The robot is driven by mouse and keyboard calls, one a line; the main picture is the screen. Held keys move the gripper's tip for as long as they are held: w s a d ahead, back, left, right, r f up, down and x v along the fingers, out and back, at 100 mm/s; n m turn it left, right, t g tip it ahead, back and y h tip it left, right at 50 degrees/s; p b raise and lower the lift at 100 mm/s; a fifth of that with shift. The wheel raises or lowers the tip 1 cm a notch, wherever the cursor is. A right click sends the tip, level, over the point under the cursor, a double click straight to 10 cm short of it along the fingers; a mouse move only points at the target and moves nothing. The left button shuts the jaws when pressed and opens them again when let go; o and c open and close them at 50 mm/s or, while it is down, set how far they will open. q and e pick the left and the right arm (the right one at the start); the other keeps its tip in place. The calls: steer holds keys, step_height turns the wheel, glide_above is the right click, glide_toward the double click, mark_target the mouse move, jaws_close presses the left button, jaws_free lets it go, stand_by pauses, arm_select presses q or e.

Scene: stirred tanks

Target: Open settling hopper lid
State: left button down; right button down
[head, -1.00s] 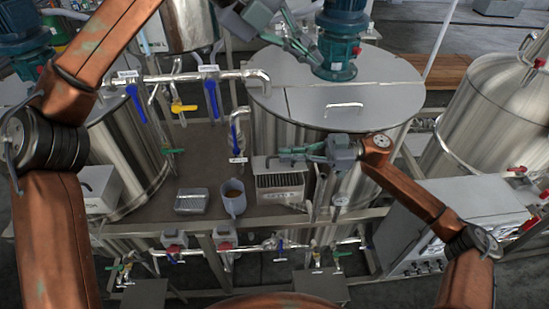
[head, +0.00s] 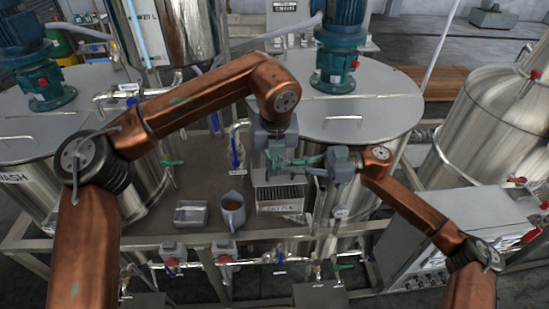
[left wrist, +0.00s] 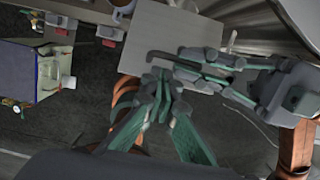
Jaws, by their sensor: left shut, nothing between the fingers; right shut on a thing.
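The settling hopper (head: 281,206) is a small pale box with a slotted, labelled front, on the bench in front of the middle tank. Its flat grey lid (left wrist: 160,32) shows from above in the left wrist view and looks closed. My right gripper (head: 308,165) reaches in from the right and is shut on the lid's bar handle (left wrist: 166,57). My left gripper (head: 275,167) points down over the hopper, close to the right gripper. Its fingers (left wrist: 160,85) are shut and empty beside the handle. Both grippers hide much of the lid in the head view.
A jug (head: 232,210) with brown liquid and a metal tray (head: 191,214) stand left of the hopper. The steel tank (head: 400,112) with a motor (head: 338,50) is behind it. Pipes and valves (head: 237,150) run close by. A control cabinet (head: 425,240) stands at the right.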

arm_select(q)
steer(key=shift+w+f, duration=0.2)
steer(key=shift+f, duration=0.85)
arm_select(e)
steer(key=shift+w+d+f, duration=0.1)
steer(key=shift+w+f, duration=0.1)
steer(key=shift+w, duration=0.05)
arm_select(q)
steer(key=shift+w+r, duration=0.45)
steer(key=shift+w, duration=0.05)
steer(key=shift+w+r, duration=0.15)
steer(key=shift+w, duration=0.1)
arm_select(e)
steer(key=shift+s, duration=0.2)
arm_select(q)
steer(key=shift+w, duration=0.15)
arm_select(e)
steer(key=c, duration=2.3)
jaws_free()
steer(key=shift+f, duration=0.15)
steer(key=shift+o, duration=1)
